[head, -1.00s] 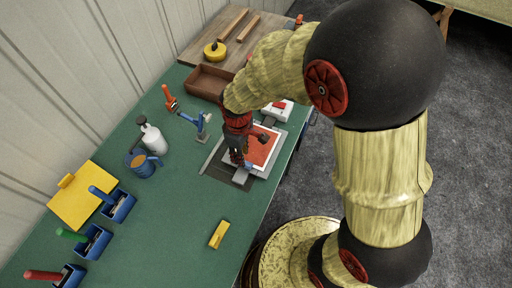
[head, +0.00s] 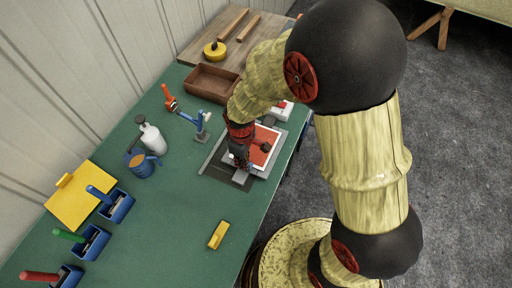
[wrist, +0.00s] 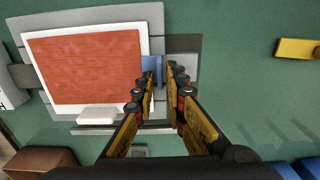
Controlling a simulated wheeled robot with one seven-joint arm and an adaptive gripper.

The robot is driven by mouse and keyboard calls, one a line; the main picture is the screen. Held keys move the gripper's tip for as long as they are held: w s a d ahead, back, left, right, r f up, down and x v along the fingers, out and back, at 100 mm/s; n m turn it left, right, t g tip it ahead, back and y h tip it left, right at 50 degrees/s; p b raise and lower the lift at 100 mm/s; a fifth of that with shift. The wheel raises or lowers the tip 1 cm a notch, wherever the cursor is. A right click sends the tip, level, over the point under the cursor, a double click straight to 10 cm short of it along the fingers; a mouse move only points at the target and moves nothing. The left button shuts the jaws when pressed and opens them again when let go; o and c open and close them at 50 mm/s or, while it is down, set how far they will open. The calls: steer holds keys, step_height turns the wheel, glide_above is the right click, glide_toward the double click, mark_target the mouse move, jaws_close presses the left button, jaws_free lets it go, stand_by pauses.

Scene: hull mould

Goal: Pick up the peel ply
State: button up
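A flat layered stack lies on the green bench. Its top is an orange-red sheet (wrist: 85,66) on a larger white sheet (wrist: 38,36), with grey material beneath; the red sheet also shows in the head view (head: 264,146). I cannot tell which layer is the peel ply. My gripper (wrist: 163,74) is over the stack's edge, its fingers apart with a gap between them. It also shows in the head view (head: 242,163). A small blue piece (wrist: 151,64) lies by the fingertips at the sheet's edge, partly hidden by a finger.
A white block (wrist: 97,115) sits at the stack's edge. A yellow block (head: 218,235) lies on clear bench nearby.

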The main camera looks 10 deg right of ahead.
jaws_close()
steer(key=shift+r, duration=0.1)
steer(key=shift+w+r, duration=0.1)
steer(key=shift+r, duration=0.5)
steer(key=s+a+r+p, duration=0.4)
steer(key=s+r, duration=0.8)
steer(key=s, duration=0.1)
steer(key=shift+s+r, duration=0.25)
steer(key=shift+r, duration=0.05)
steer(key=shift+a+r+p, duration=0.1)
steer(key=shift+r+p, duration=1.85)
steer(key=shift+r, duration=0.15)
step_height(320, 180, up, 5)
steer(key=p, duration=0.4)
steer(key=shift+f, duration=0.1)
